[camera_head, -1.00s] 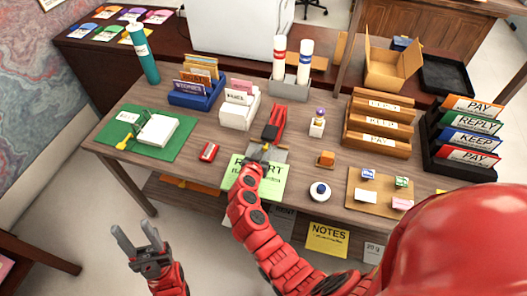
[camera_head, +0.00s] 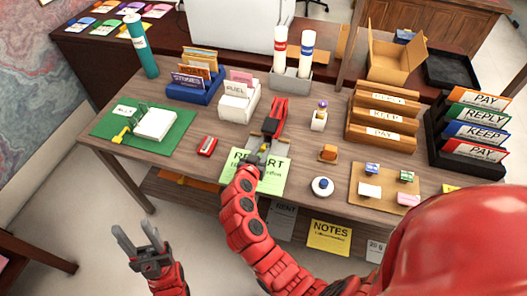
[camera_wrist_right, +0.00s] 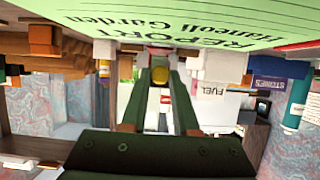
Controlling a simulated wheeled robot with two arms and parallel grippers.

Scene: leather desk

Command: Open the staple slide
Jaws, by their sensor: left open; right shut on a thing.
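A red stapler (camera_head: 276,113) stands on the desk past the green report sheet (camera_head: 268,181), its near end toward my right gripper. My right gripper (camera_head: 264,149) is at that near end, just above the sheet. In the right wrist view, which is upside down, a round yellow knob (camera_wrist_right: 161,67) sits between the fingertips. The gripper is shut on this knob, which seems to be the staple slide's. The fingers hide part of the stapler's near end, so how far the slide is out cannot be told. My left gripper (camera_head: 137,229) is open and empty, in front of the desk at lower left.
A small red box (camera_head: 207,146) lies left of the stapler. A white card holder (camera_head: 238,106) and a grey marker stand (camera_head: 290,82) are behind it. A small stamp (camera_head: 319,117), an orange block (camera_head: 328,153) and a round white dispenser (camera_head: 322,187) are to its right.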

